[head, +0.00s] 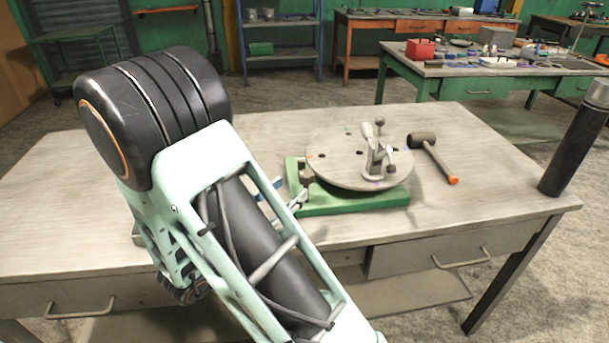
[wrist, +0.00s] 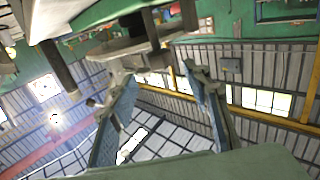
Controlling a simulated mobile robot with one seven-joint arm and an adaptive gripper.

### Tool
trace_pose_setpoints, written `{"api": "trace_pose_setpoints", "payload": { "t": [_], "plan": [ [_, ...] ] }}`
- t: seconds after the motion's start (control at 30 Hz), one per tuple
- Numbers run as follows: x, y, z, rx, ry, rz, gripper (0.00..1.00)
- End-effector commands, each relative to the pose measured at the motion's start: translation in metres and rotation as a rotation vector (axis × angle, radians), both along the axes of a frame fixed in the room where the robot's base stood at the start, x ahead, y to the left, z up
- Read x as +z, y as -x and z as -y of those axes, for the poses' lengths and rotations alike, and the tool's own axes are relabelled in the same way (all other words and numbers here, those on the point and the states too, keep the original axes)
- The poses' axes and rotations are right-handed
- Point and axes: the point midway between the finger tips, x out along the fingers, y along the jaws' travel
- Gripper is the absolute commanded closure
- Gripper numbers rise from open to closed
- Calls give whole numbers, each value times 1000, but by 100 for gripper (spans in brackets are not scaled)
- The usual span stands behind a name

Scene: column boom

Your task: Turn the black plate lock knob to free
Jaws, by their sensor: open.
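A round grey plate (head: 335,160) with small holes sits on a green base (head: 365,201) on the workbench. A small dark lock part (head: 306,174) stands at the plate's left edge; its knob and its setting are too small to read. My gripper (head: 284,197) is mostly hidden behind my arm, with blue-padded fingertips just left of this edge. In the wrist view my gripper (wrist: 160,77) is open, its two fingers wide apart. A grey part of the fixture shows beyond the fingers, near the top; I cannot tell whether they touch it.
A toggle clamp (head: 378,160) stands on the plate. A mallet (head: 433,156) lies to its right, and a black cylinder (head: 575,140) stands at the bench's right end. The workbench (head: 480,190) is bare between them. Another cluttered bench (head: 475,68) stands behind.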

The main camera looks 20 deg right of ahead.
Motion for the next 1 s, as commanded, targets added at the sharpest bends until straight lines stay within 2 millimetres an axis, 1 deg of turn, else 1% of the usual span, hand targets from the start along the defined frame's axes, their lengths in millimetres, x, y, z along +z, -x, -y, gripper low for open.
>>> {"api": "trace_pose_setpoints", "payload": {
  "t": [0.03,0.2,0.4,0.57,0.8,0.83,0.87,1.0],
  "plan": [
    [0,-4,10,-5,0,1,56],
    [0,-20,39,-5,-1,2,56],
    [0,-34,62,-1,-1,3,56],
    [0,-38,69,0,-2,2,56],
    [0,-39,70,2,-2,2,56],
    [0,-39,70,2,-2,2,57],
    [0,-39,70,1,-2,2,60],
    [0,-39,70,1,-2,2,76]
  ]
}}
